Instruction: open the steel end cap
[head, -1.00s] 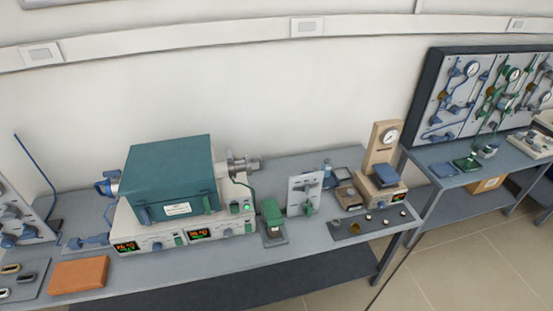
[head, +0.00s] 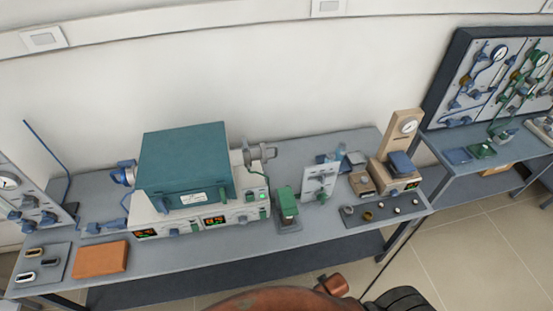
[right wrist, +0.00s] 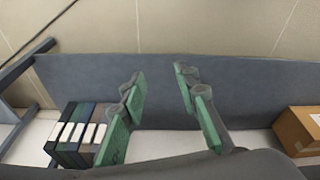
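The steel end cap (head: 260,153) is a grey metal fitting on the right end of the tube furnace (head: 184,160), a teal box on a white base. It appears closed, though it is small in the head view. No gripper is near it. My right gripper (right wrist: 160,85) shows in the right wrist view with its two green fingers apart and nothing between them. It faces a dark shelf and the floor. The head view shows no gripper, and my left gripper is not in view.
Right of the furnace stand a green device (head: 288,205), a white panel (head: 321,182) and a beige gauge stand (head: 400,140). An orange block (head: 100,259) lies at the front left. In the right wrist view are binders (right wrist: 72,140) and a cardboard box (right wrist: 300,130).

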